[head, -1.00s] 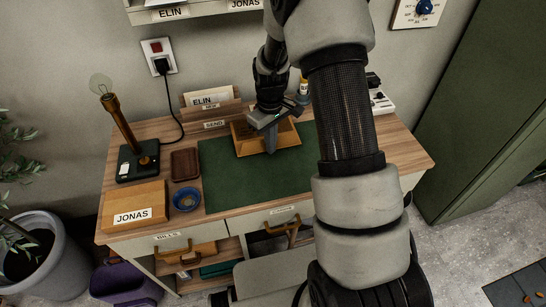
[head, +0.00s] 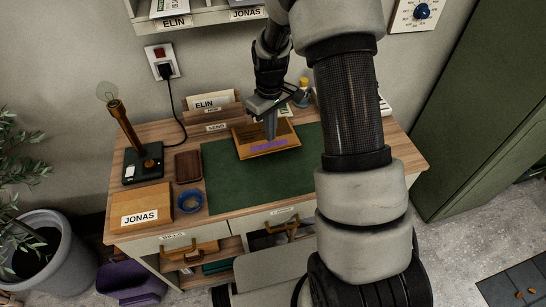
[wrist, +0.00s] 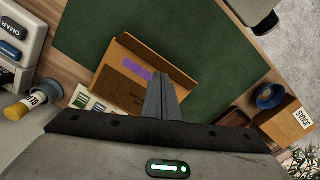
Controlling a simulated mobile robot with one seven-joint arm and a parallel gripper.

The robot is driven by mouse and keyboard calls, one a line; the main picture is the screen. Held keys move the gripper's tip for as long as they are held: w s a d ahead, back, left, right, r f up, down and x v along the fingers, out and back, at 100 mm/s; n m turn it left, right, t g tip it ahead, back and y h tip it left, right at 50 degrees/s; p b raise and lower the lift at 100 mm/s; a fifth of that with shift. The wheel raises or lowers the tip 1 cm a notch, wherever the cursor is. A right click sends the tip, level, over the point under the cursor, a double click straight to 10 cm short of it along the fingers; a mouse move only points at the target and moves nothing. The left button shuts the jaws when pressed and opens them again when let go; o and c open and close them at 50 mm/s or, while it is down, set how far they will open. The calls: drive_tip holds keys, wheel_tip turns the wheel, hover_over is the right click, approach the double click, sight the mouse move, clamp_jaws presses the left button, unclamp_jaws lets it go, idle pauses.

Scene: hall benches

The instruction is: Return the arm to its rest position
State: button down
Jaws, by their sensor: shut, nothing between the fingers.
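My gripper (head: 270,128) is at the end of my arm, which reaches over the desk. Its fingers are together and empty, pointing down above a brown tray-like holder (head: 248,151) on the green desk mat (head: 232,190). A purple strip (head: 268,145) shows on the brown surface there. In the wrist view my fingers (wrist: 163,80) overlap the right part of the brown holder (wrist: 117,80), beside the purple strip (wrist: 136,67). The gap between fingers and holder is hard to judge.
A lamp (head: 125,130) stands at the desk's left, with a blue bowl (head: 189,201) and a JONAS box (head: 143,207) nearby. A wall shelf (head: 200,16) hangs above. A green cabinet (head: 470,110) stands right. The mat's left part is clear.

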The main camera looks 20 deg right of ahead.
drive_tip(key=shift+r, duration=0.15)
idle(0.3)
drive_tip(key=s+r+m+t+p, duration=0.15)
drive_tip(key=s+r, duration=0.25)
drive_tip(key=r, duration=0.7)
drive_tip(key=s+r+m+t+p, duration=0.15)
drive_tip(key=s+r, duration=0.25)
drive_tip(key=r, duration=0.8)
drive_tip(key=s+r+m+t+p, duration=0.1)
drive_tip(key=s+r+p, duration=0.1)
drive_tip(key=s+r, duration=0.4)
drive_tip(key=s+a+r+m+t+p, duration=0.1)
drive_tip(key=s+r+m+p, duration=0.1)
drive_tip(key=s+r, duration=0.4)
drive_tip(key=s, duration=0.4)
drive_tip(key=shift+s+t+p, duration=0.3)
drive_tip(key=shift+a, duration=0.1)
